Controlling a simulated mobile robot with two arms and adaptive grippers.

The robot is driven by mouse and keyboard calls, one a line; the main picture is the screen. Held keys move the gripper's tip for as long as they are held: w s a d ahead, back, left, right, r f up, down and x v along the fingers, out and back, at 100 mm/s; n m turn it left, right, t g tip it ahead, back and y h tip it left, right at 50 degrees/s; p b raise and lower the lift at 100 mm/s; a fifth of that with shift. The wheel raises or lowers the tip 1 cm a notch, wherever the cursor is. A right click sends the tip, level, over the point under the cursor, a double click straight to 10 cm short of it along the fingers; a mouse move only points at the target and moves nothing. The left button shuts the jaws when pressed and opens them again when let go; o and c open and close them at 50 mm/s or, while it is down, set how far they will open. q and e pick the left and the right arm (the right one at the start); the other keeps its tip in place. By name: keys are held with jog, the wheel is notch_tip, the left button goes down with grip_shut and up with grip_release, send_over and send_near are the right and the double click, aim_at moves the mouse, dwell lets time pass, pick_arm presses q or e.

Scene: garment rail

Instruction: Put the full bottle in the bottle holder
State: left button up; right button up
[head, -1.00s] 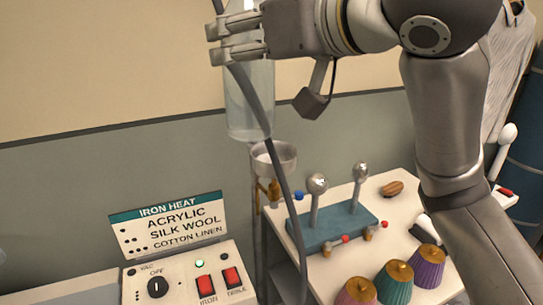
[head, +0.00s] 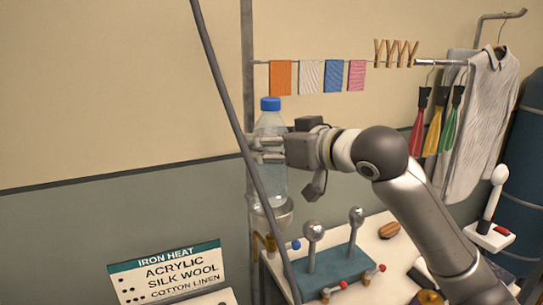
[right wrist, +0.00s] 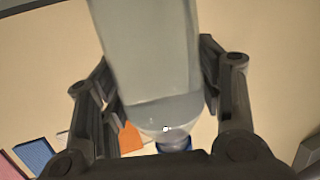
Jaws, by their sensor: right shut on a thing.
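The bottle (head: 270,178) is clear with a blue cap and stands upright in my right gripper (head: 268,150). The gripper is shut around its upper half. In the right wrist view the bottle (right wrist: 155,60) runs between the two dark fingers (right wrist: 160,112), with its blue cap at the bottom of the picture. The bottle holder (head: 283,216) is a round metal cup on the upright pole, right under the bottle. The bottle's base is at the cup's rim; I cannot tell whether it is inside or just above. My left gripper is not in view.
A dark hose (head: 235,110) crosses in front of the pole (head: 247,60) and the bottle. Below right, a white table (head: 390,250) carries a blue stand (head: 335,270) with ball-topped posts. A sign (head: 170,270) stands at lower left. Coloured cloths (head: 333,76) hang behind.

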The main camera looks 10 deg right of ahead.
jog(key=f, duration=0.1)
jog(key=f+p, duration=0.1)
jog(key=f, duration=0.1)
jog(key=shift+w+d, duration=0.15)
jog(key=shift+w, duration=0.1)
jog(key=shift+f, duration=0.35)
jog(key=o, duration=1.5)
jog(key=shift+s+f, duration=0.1)
jog(key=shift+s+d, duration=0.15)
jog(key=shift+s, duration=0.05)
jog(key=b+v, duration=0.1)
jog(key=v, duration=0.4)
jog(key=b+v, duration=0.2)
jog(key=v, duration=0.4)
jog(key=shift+s+d+r, duration=0.1)
jog(key=shift+s+r, duration=0.1)
jog(key=shift+r, duration=0.05)
